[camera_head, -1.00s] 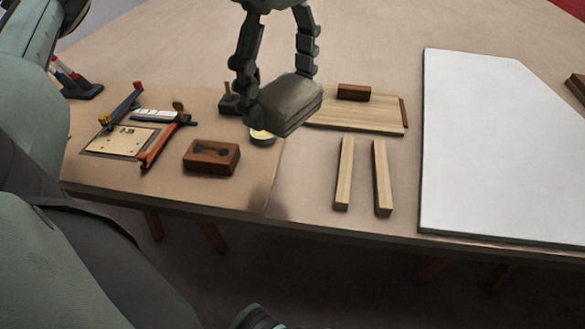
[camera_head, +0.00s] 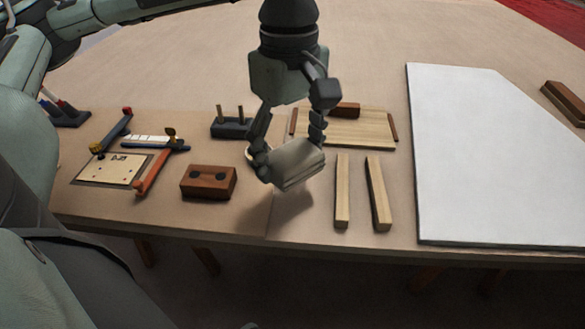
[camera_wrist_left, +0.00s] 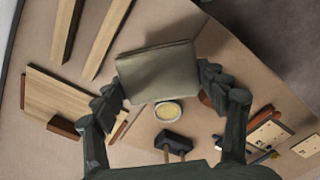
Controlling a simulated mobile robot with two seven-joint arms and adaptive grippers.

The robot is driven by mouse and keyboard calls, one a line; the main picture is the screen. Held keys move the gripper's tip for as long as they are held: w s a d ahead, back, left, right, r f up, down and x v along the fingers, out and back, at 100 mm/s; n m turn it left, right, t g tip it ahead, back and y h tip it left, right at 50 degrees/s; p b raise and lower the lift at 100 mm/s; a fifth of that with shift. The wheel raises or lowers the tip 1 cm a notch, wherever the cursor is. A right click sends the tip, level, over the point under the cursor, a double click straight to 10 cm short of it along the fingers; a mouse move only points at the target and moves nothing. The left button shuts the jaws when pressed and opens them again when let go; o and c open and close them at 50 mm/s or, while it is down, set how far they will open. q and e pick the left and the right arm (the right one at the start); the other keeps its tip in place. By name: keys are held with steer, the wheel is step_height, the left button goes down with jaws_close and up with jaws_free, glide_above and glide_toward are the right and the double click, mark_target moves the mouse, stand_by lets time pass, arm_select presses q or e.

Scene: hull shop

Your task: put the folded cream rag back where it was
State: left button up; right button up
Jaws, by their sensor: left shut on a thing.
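The folded cream rag (camera_head: 294,165) is held in my left gripper (camera_head: 290,150), whose fingers are shut on its two sides. The rag is above the bench, with a shadow on the top below it, between the brown wooden block and the two pale strips. In the left wrist view the rag (camera_wrist_left: 158,70) sits between the fingertips (camera_wrist_left: 160,84). It looks greyish cream, a flat folded pad. My right gripper is not in view.
A brown block with two dark spots (camera_head: 208,182) is left of the rag. Two pale strips (camera_head: 342,192) lie to its right, a pale board (camera_head: 365,130) behind. A large white panel (camera_head: 480,160) covers the right. A round tin (camera_wrist_left: 167,111) shows near the rag in the wrist view.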

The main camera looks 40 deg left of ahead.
arm_select(q)
steer(key=shift+w+f, duration=0.25)
step_height(320, 180, down, 4)
steer(key=shift+r, duration=0.1)
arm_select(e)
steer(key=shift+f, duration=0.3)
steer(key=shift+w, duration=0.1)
arm_select(q)
steer(key=shift+f, duration=0.2)
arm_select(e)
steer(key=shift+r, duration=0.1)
arm_select(q)
steer(key=shift+f, duration=0.1)
steer(key=o, duration=1)
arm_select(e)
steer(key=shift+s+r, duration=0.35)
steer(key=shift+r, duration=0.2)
